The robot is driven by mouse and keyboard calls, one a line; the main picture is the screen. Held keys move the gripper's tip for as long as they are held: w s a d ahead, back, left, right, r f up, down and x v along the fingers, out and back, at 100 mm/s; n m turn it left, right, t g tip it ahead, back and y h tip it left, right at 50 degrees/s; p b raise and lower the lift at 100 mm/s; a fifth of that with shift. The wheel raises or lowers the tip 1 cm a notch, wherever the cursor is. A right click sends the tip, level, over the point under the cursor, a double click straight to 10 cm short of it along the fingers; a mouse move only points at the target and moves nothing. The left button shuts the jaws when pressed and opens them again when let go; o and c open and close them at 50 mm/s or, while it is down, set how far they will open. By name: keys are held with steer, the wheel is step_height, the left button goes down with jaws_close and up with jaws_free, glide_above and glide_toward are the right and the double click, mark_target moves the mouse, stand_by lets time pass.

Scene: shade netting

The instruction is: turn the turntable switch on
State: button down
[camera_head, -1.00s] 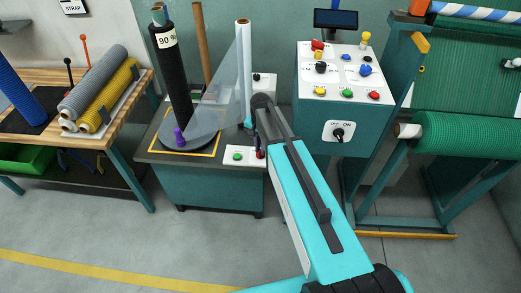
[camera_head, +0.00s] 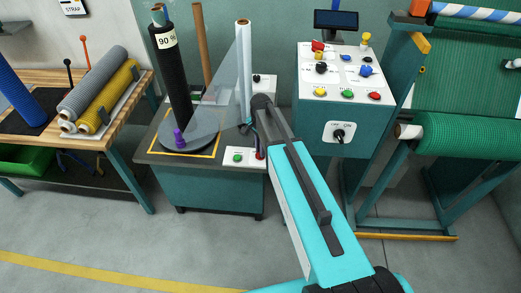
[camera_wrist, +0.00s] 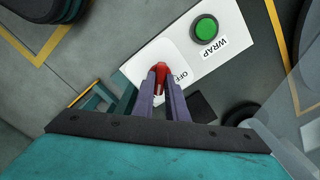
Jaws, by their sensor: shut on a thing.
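The turntable switch (camera_wrist: 161,68) is a red lever on a white plate, with the word OFF beside it in the wrist view. My gripper (camera_wrist: 161,80) is shut on this lever, one grey finger on each side. In the head view the control plate (camera_head: 231,153) lies on the front right corner of the wrapping machine, and my arm partly covers the lever. The grey round turntable (camera_head: 204,138) is behind and to the left, bearing an upright black roll (camera_head: 173,80). The ON label is not visible on the plate.
A green WRAP button (camera_wrist: 205,29) is close to the lever. Clear film (camera_head: 222,85) stretches from a white film roll (camera_head: 243,60) beside my arm. A teal control cabinet (camera_head: 325,115) with several buttons stands to the right. A workbench (camera_head: 125,105) with rolls is at left.

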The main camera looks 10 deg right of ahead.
steer(key=c, duration=1.8)
jaws_free()
steer(key=shift+o, duration=0.2)
steer(key=shift+r, duration=0.15)
step_height(320, 180, up, 14)
steer(key=b, duration=0.2)
steer(key=shift+f, duration=0.2)
